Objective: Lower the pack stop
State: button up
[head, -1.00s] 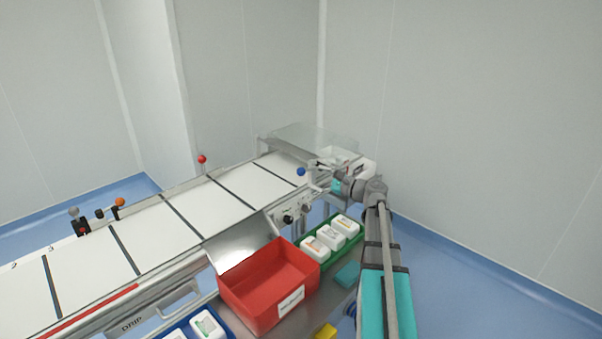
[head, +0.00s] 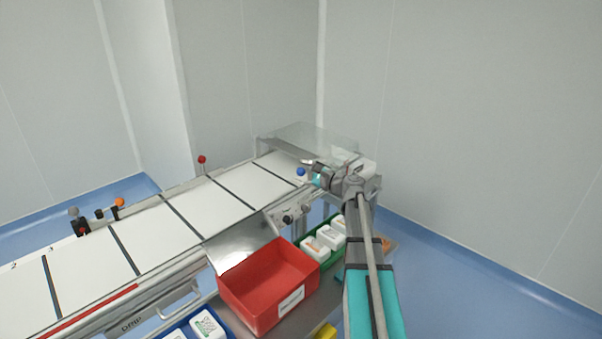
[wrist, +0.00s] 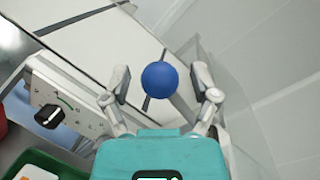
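A blue ball knob (head: 301,172) stands at the near edge of the white belt (head: 212,206), toward its far right end. It also shows in the wrist view (wrist: 159,80), between my two fingers, with a gap on each side. My gripper (head: 311,171) is open and empty, right beside the knob. No label tells which part is the pack stop; the blue knob is the one at my gripper. The stem under the knob is mostly hidden by the ball in the wrist view.
A clear cover (head: 310,138) sits over the belt's end, close to my gripper. A control panel with a black dial (head: 288,220) is on the near side. A red bin (head: 262,297) and a green tray (head: 300,246) with white packs stand below. A red knob (head: 202,159) is across the belt.

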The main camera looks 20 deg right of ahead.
grip_shut()
jog(key=shift+a, duration=0.1)
